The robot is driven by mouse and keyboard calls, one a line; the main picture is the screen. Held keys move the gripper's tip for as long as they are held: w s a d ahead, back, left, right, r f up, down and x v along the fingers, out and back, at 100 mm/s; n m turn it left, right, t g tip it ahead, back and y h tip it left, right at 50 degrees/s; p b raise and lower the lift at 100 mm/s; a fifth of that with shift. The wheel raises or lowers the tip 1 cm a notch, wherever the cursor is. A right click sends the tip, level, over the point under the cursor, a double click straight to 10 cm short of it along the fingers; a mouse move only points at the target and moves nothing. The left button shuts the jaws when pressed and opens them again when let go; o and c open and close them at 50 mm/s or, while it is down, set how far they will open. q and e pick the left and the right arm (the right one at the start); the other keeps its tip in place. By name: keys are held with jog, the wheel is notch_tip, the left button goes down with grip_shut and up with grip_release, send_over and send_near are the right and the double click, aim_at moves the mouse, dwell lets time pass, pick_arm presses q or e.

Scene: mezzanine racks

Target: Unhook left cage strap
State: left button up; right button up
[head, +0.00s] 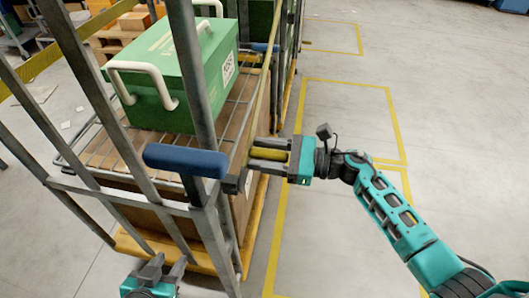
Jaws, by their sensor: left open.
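A dull yellow strap (265,85) runs down the open right side of the metal cage (190,70) toward the front post. Its lower end is hidden near my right gripper (252,154). That gripper reaches in from the right beside the post, and something yellow shows between its fingers. I cannot tell whether it is gripped or just seen through the gap. My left gripper (164,270) is open and empty at the bottom, in front of the cage base, apart from the strap.
A blue padded handle (185,160) juts from the cage front. A green case (165,75) with white handles sits on a wire shelf over a brown box. Yellow-lined floor (340,120) on the right is clear apart from my arm.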

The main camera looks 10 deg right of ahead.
grip_shut()
pick_arm(q)
jog(key=shift+f, duration=0.1)
dwell(0.3)
notch_tip(320, 180, down, 9)
jog(key=w+d+b, duration=0.1)
jog(key=d+b, duration=0.1)
jog(key=b, duration=1.1)
jog(key=shift+w+d, duration=0.15)
jog(key=shift+w, duration=0.05)
pick_arm(e)
jog(key=w+d+f+n, duration=0.1)
jog(key=w+f, duration=0.3)
jog(key=f, duration=0.5)
jog(key=shift+d, duration=0.2)
jog(key=shift+r, duration=0.1)
